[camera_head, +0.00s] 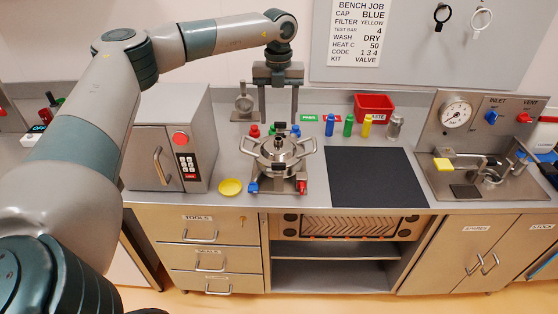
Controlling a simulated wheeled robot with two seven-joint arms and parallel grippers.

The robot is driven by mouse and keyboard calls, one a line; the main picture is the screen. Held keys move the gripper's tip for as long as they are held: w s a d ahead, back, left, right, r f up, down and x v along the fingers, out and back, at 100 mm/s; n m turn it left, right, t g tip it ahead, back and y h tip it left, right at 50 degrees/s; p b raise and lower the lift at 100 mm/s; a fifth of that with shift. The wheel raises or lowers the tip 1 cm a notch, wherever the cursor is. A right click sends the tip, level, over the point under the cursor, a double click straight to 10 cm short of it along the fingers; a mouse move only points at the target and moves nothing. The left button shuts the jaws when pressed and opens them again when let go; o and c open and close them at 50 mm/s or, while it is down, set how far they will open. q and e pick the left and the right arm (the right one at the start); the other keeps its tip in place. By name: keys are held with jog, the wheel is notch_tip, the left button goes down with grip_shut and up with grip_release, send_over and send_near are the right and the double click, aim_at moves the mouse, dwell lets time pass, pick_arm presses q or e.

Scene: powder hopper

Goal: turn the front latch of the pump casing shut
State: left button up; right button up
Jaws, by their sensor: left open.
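The round metal pump casing (280,153) stands on the bench in the middle, with a loop handle on each side and a dark knob on top. Coloured latch ends surround it: a blue one (252,187) at front left, a red one (302,187) at front right, and a red one (254,131) at back left. I cannot tell which is the front latch or whether any is turned shut. My left gripper (278,118) is open and empty, fingers pointing down, above or behind the casing and apart from the latches. My right gripper is not in view.
A metal oven-like box (170,140) stands left and a yellow disc (231,187) lies beside the casing. Coloured bottles (348,126) and a red bin (374,105) stand behind a clear black mat (375,177). A gauge panel (456,112) with a yellow lever is at right.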

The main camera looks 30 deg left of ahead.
pick_arm(q)
jog(key=shift+f, duration=0.15)
jog(key=p, duration=0.7)
send_near(279, 163)
notch_tip(279, 163, down, 8)
jog(key=shift+s+r, duration=0.15)
jog(key=shift+r, duration=0.1)
jog(key=shift+f, duration=0.6)
jog(key=shift+c, duration=0.3)
jog(key=c, duration=1)
